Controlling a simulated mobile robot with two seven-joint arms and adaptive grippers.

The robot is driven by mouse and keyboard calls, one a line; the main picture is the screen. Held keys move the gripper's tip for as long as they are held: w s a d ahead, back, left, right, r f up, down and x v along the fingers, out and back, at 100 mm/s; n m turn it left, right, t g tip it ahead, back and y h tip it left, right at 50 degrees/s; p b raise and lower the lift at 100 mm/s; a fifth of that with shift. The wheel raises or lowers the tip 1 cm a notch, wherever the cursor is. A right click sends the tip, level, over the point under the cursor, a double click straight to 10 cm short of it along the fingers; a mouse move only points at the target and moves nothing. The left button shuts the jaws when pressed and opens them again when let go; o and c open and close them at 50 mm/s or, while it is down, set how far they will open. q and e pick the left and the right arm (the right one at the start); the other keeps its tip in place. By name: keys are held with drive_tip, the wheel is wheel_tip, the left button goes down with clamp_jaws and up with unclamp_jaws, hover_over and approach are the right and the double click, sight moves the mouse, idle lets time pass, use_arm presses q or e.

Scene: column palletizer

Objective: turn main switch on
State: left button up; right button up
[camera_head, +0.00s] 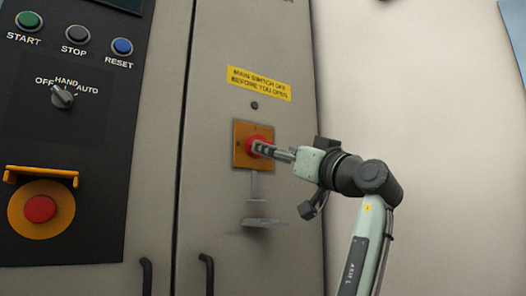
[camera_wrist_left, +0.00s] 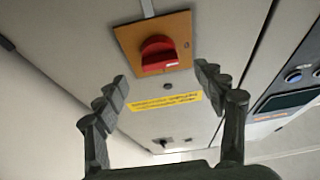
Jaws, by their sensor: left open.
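The main switch is a red rotary knob (camera_head: 257,141) on a square orange-yellow plate (camera_head: 240,156) on the grey cabinet door. In the left wrist view the red knob (camera_wrist_left: 158,54) shows near the top centre, its grip lying roughly sideways across the picture. My left gripper (camera_head: 272,150) is in front of the knob in the head view and partly covers it. In the left wrist view the gripper (camera_wrist_left: 160,78) is open, its fingers spread to either side below the knob with nothing between them. My right gripper is not seen.
A yellow warning label (camera_head: 258,83) sits above the switch. The black control panel (camera_head: 110,150) on the left carries buttons, a selector (camera_head: 62,97) and a red emergency stop (camera_head: 40,209). Door handles (camera_head: 207,275) stick out low down. The wall right of the cabinet is clear.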

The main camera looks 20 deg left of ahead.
use_arm(q)
drive_tip(key=x, duration=0.6)
drive_tip(key=shift+w+a+r, duration=0.15)
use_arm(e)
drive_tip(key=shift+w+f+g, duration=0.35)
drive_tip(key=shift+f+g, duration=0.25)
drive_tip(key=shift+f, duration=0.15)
use_arm(q)
drive_tip(key=c, duration=1.2)
drive_tip(key=shift+o, duration=0.2)
